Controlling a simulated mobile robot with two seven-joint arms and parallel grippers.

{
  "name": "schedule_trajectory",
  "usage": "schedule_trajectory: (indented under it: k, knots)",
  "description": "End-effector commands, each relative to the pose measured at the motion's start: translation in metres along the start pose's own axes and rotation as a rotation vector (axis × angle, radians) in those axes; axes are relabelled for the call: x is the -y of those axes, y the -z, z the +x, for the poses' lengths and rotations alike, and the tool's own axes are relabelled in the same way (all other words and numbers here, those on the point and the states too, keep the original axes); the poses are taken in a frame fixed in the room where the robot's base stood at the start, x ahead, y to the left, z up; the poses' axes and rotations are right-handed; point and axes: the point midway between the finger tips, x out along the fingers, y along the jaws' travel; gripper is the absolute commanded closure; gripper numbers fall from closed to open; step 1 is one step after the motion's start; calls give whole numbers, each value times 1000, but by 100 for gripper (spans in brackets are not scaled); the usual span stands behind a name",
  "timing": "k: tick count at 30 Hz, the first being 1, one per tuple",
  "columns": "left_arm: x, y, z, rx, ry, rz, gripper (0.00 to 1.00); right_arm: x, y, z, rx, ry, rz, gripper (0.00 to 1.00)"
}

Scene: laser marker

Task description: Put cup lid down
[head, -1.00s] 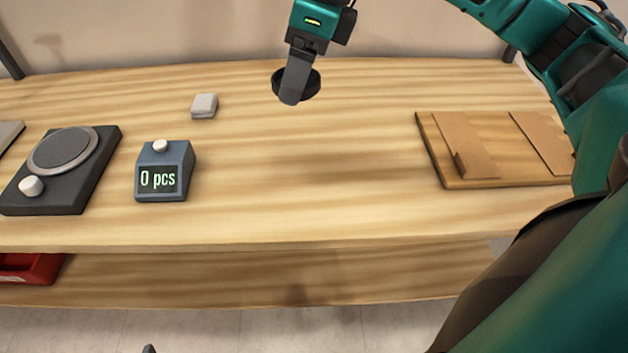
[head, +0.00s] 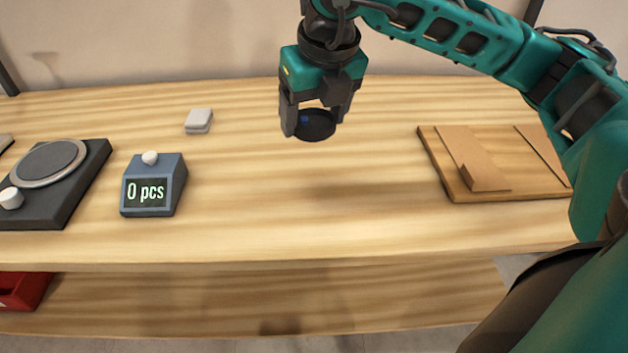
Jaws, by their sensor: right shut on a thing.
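The cup lid (head: 316,127) is a round, dark, shallow piece with a small blue spot inside. My right gripper (head: 313,122) is shut on it, with a finger at each side of the rim. The lid appears held above the back middle of the wooden table (head: 290,225), with a faint shadow on the wood below. Whether it touches the wood is hard to tell. My left gripper is not in view.
A counter box (head: 154,185) reading "0 pcs" and a dark round-plate device (head: 50,175) stand at the left. A small grey block (head: 199,120) lies behind them. A wooden board (head: 445,165) with brown pieces lies at the right. The table's middle is clear.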

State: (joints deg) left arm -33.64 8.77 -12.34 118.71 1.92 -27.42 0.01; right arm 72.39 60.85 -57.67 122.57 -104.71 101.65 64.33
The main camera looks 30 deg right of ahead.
Motion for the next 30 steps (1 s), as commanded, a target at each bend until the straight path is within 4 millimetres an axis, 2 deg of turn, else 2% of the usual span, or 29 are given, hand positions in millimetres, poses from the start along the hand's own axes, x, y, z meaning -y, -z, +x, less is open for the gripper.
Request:
schedule_trajectory:
  k: [1, 3, 9, 16, 23, 30]
  knots:
    - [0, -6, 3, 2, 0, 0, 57, 1, 6, 17, -5, 2, 0, 56]
    - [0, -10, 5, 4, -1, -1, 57, 1, 12, 34, -4, 1, 0, 56]
    - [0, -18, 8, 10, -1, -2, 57, 1, 22, 68, -2, 0, 0, 56]
    - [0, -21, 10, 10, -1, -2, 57, 0, 26, 83, -1, -1, 0, 56]
    - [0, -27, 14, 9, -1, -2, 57, 0, 36, 114, -1, -1, -1, 56]
    - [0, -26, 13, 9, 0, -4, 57, 0, 36, 115, 0, -1, -1, 56]
